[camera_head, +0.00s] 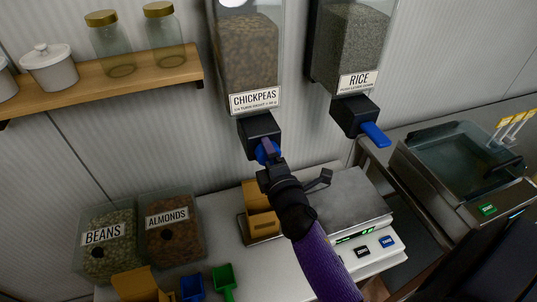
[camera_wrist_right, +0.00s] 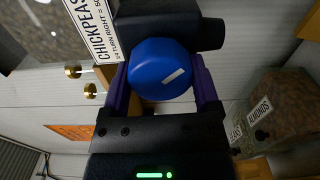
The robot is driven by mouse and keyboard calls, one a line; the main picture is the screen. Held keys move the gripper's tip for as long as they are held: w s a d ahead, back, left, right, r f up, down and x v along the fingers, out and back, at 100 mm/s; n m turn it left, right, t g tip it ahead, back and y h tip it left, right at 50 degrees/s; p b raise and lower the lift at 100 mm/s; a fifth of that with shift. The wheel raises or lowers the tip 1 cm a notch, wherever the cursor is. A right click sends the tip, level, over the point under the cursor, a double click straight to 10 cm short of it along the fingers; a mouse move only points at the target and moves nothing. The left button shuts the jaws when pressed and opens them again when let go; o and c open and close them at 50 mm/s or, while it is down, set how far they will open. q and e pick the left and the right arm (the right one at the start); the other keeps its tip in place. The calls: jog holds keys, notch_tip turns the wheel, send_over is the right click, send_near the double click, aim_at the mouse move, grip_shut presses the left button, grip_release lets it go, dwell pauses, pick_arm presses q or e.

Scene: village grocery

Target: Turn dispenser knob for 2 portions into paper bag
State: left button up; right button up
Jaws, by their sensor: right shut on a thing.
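The chickpeas dispenser (camera_head: 250,50) hangs on the wall, with its black outlet block (camera_head: 252,128) below the label. Its blue knob (camera_wrist_right: 160,66) sits between my right gripper's fingers in the wrist view, with a pale mark on its face. My right gripper (camera_head: 267,151) is shut on this knob, which it largely hides in the head view. My left gripper is not in view.
A rice dispenser (camera_head: 352,45) with a blue handle (camera_head: 375,134) hangs to the right. A scale (camera_head: 345,200) stands beside the bag, partly behind my arm. Bins of beans (camera_head: 103,254) and almonds (camera_head: 173,243), scoops (camera_head: 223,279) and a wooden shelf (camera_head: 100,86) are at left.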

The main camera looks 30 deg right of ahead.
jog(key=m, duration=0.4)
jog(key=shift+m+p, duration=0.3)
jog(key=shift+p, duration=0.1)
jog(key=shift+m+p, duration=0.5)
jog(key=shift+m, duration=1.4)
jog(key=o, duration=1.1)
